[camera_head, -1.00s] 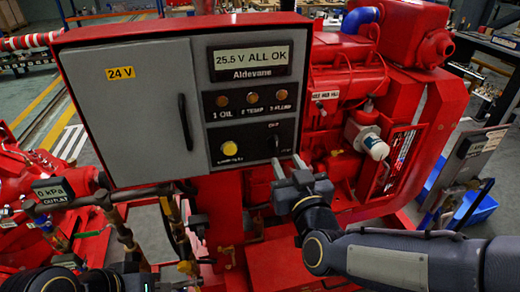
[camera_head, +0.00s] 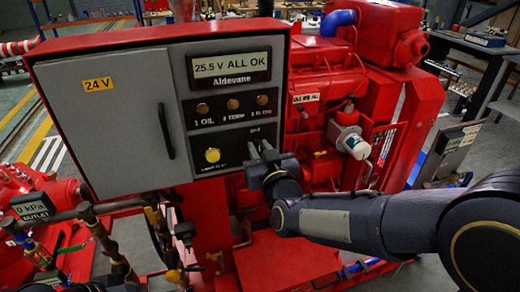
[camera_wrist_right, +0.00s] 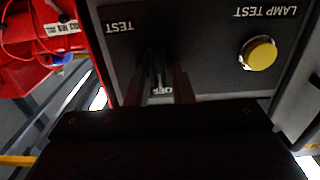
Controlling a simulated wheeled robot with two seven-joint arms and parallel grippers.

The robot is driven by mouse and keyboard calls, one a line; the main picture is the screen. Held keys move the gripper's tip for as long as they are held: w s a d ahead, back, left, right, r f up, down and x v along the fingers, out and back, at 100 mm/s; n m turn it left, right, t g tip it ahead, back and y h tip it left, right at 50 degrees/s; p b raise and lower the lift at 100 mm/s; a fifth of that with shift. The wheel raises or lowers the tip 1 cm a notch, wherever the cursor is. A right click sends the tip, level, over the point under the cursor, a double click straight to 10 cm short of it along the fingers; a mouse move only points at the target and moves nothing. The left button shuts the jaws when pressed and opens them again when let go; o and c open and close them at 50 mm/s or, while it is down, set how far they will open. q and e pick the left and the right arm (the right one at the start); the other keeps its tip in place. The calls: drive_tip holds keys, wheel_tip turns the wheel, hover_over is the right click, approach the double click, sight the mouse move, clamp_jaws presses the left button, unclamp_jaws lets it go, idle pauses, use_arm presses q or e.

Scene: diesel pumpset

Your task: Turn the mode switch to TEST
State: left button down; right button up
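The mode switch sits on the black lower panel (camera_head: 230,143) of the grey control box, right of the yellow lamp-test button (camera_head: 212,155). In the head view my right gripper (camera_head: 259,151) is at the panel and covers the switch. In the right wrist view the picture is upside down; the two fingers (camera_wrist_right: 160,80) stand apart around the dark switch, with the OFF label (camera_wrist_right: 163,91) between them. The TEST label (camera_wrist_right: 119,27) shows beside the fingers. Whether the fingers touch the switch is too dark to tell. My left gripper cannot be made out.
The display (camera_head: 232,67) reads "25.5 V ALL OK". A row of indicator lamps (camera_head: 233,105) sits below it. The yellow button also shows in the right wrist view (camera_wrist_right: 259,53). The red engine (camera_head: 350,80) stands to the right; pipes with an outlet gauge (camera_head: 33,207) are at lower left.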

clamp_jaws()
drive_tip(key=shift+d+f+m+b, duration=0.1)
drive_tip(key=shift+f+m+b, duration=0.05)
drive_tip(key=shift+m+b, duration=0.55)
drive_tip(key=m+b, duration=0.4)
drive_tip(key=m, duration=0.1)
drive_tip(key=m+b, duration=0.5)
drive_tip(key=d+f+m+b, duration=0.1)
drive_tip(key=m+b, duration=0.3)
drive_tip(key=m, duration=0.2)
drive_tip(key=shift+w+b, duration=0.15)
drive_tip(key=shift+b, duration=0.25)
drive_tip(key=shift+r+m, duration=0.1)
drive_tip(key=shift+m, duration=0.3)
